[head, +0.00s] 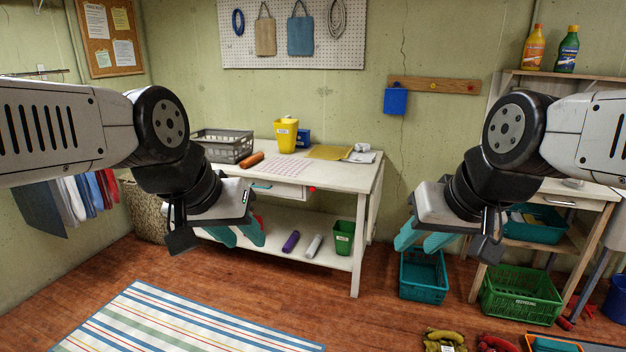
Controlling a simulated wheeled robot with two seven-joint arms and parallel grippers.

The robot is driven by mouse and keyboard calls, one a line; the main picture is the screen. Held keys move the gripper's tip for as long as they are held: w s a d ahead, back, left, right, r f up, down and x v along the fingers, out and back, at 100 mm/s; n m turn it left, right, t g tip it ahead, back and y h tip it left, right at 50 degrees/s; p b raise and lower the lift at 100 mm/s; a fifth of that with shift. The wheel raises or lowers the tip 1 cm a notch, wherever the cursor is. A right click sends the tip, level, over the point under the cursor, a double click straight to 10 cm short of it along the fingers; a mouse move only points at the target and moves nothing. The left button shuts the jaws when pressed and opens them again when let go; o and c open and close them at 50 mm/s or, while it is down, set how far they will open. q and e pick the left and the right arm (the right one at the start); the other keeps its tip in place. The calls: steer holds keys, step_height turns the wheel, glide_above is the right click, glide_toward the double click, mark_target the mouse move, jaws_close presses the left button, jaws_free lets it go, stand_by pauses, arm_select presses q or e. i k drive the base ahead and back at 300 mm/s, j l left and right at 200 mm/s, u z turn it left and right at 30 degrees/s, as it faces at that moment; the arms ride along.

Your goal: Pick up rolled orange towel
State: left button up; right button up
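The rolled orange towel (251,160) lies on the top of the white workbench (332,173), near its left front side and beside the grey basket. My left gripper (238,237) is in front of the bench, lower in the picture than the towel and apart from it. Its two teal fingers are spread and nothing shows between them. My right gripper (422,240) hangs to the right of the bench, far from the towel. Its teal fingers are also apart, with nothing visible between them.
A grey basket (222,147), a yellow bin (286,136), papers and a yellow envelope (329,152) share the benchtop. Purple (291,241) and pale rolls and a green bin (344,238) sit on the lower shelf. A teal crate (423,276) stands on the floor at right.

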mark_target(246, 163)
steer(key=i+j+u, duration=0.15)
steer(key=i+u, duration=0.2)
steer(key=i, duration=0.3)
steer(key=i+u, duration=0.35)
steer(key=i, duration=0.3)
steer(key=i+l+u, duration=0.35)
steer(key=i, duration=0.3)
steer(key=i+j+z, duration=0.1)
steer(key=i, duration=0.3)
steer(key=i+j+z, duration=0.15)
steer(key=i, duration=0.3)
steer(key=i+j+z, duration=0.1)
steer(key=i+j, duration=0.25)
steer(key=i+j+z, duration=0.7)
steer(key=i+j, duration=0.15)
steer(key=j, duration=0.15)
